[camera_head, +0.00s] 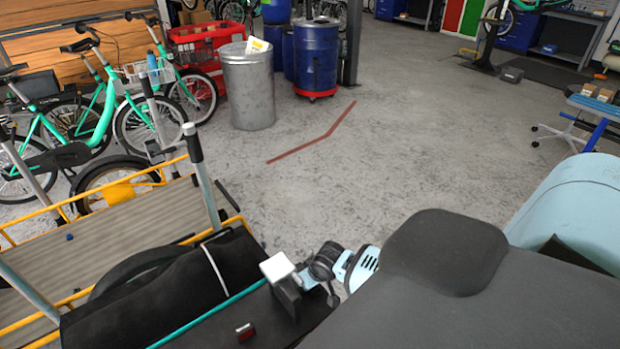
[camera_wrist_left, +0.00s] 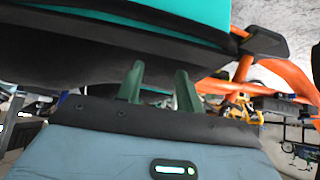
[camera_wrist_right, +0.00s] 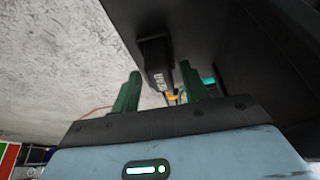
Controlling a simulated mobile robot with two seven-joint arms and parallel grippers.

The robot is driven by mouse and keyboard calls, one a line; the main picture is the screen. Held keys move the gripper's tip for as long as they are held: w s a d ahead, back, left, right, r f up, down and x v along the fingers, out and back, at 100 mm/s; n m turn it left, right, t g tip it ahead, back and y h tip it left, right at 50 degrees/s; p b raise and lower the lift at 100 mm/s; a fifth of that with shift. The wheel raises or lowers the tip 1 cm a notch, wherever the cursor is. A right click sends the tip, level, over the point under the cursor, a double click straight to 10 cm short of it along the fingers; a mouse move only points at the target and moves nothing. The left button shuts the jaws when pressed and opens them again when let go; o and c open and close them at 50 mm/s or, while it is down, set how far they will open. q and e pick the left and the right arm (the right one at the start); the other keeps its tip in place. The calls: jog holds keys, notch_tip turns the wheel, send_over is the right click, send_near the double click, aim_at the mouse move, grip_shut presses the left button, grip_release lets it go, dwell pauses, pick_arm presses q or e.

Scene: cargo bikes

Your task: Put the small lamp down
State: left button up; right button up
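A small block with a white face (camera_head: 278,267) and a black body stands at the end of a black cargo surface in the head view; it may be the small lamp. A small red block (camera_head: 245,331) lies nearer on that surface. My right gripper's green fingers (camera_wrist_right: 160,82) stand apart. A black part with pale lettering (camera_wrist_right: 157,65) shows between or just beyond them, floor visible on its left; I see no clear grip on it. My left gripper's fingers (camera_wrist_left: 159,83) are apart, close under a teal-edged dark body (camera_wrist_left: 100,55), with nothing seen between them.
A cargo bike (camera_head: 120,225) with yellow rails stands at the left, beside teal bikes (camera_head: 95,115). A metal bin (camera_head: 248,85) and a blue drum (camera_head: 315,55) stand behind. The middle floor is clear.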

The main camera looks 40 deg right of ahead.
jog(key=shift+r, duration=0.1)
pick_arm(q)
jog(key=shift+t, duration=0.4)
jog(key=shift+w+a+r+p, duration=0.2)
jog(key=shift+w+r+p, duration=0.55)
jog(key=shift+r, duration=0.15)
jog(key=shift+w+a+r+p, duration=0.15)
jog(key=shift+w+r+p, duration=0.6)
jog(key=shift+r, duration=0.15)
pick_arm(e)
jog(key=v, duration=1.2)
jog(key=shift+s+a, duration=0.1)
pick_arm(q)
jog(key=shift+w+d+r, duration=0.1)
jog(key=shift+d+r, duration=0.05)
